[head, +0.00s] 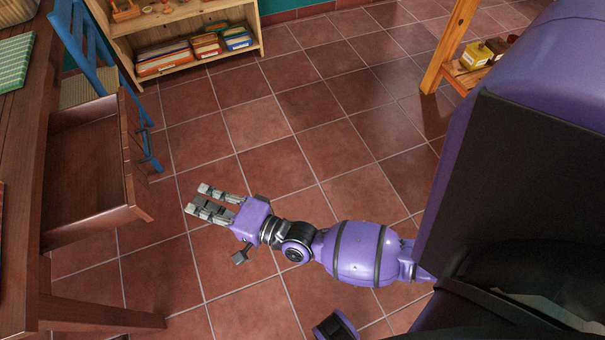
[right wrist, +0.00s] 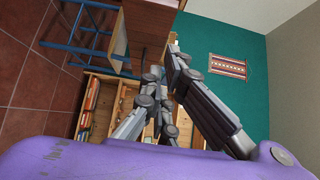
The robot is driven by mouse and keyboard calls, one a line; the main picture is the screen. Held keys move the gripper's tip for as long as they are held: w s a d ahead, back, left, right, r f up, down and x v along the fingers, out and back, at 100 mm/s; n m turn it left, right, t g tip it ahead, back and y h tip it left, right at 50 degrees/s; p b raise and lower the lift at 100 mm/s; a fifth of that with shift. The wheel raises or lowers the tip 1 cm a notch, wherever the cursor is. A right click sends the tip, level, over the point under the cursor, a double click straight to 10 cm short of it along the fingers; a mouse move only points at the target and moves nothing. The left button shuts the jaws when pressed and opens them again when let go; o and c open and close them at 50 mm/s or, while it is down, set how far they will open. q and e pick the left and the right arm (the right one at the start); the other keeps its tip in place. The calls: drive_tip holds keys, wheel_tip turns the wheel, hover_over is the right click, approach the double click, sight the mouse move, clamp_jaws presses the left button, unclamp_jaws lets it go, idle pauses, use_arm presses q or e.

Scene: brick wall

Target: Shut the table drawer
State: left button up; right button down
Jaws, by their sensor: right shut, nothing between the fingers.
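The table drawer (head: 85,175) is pulled well out from the wooden table (head: 20,190) at the left of the head view. It looks empty, and its front panel (head: 133,175) faces right. My right gripper (head: 197,199) is shut and empty. In the head view it appears to the right of the drawer front, fingers pointing left toward it, with a visible gap between. In the right wrist view the fingers (right wrist: 165,78) show close up, with brown wood beyond them. My left gripper is not in view.
A blue chair (head: 88,50) stands behind the drawer, close to it. A low bookshelf (head: 180,35) with books is at the back. A wooden stand (head: 450,45) is at the upper right. The tiled floor (head: 290,130) between them is clear.

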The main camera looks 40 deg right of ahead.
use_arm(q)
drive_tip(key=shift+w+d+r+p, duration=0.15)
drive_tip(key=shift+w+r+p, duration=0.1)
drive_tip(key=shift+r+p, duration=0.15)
use_arm(e)
drive_tip(key=w+a, duration=0.7)
drive_tip(key=w, duration=0.1)
drive_tip(key=shift+w+a, duration=0.15)
drive_tip(key=shift+a, duration=0.05)
